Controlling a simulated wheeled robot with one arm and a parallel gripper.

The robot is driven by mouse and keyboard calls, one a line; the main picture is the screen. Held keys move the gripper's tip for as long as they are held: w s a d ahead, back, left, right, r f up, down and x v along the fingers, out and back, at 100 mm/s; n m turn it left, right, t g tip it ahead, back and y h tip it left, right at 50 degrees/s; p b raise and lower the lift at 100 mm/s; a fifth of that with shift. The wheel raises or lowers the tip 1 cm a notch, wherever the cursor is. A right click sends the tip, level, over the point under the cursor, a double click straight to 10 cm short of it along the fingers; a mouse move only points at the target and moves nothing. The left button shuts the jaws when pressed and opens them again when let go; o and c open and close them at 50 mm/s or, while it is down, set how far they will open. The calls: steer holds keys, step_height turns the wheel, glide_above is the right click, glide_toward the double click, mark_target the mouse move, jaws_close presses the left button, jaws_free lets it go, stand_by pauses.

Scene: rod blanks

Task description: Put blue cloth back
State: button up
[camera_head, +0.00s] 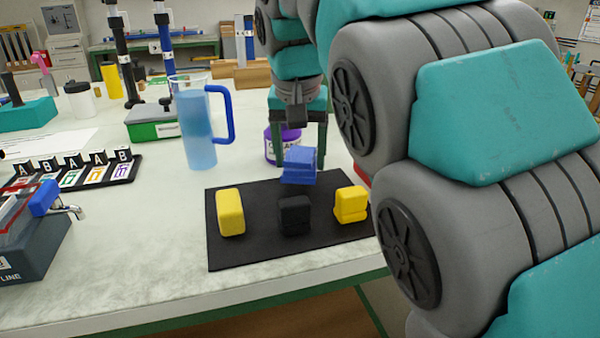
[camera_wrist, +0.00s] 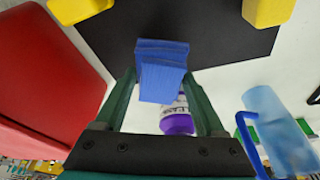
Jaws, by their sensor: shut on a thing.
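In the wrist view the blue cloth (camera_wrist: 162,68) sits between the two green fingers of my gripper (camera_wrist: 163,85).
A purple-and-white tub (camera_head: 272,150) stands close behind the held cloth. A jug of blue liquid (camera_head: 197,130) with a blue handle is to its left. A red object (camera_wrist: 50,75) is near in the wrist view.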

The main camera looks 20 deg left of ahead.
steer(key=shift+f, duration=1.75)
steer(key=shift+f, duration=0.1)
steer(key=o, duration=1.3)
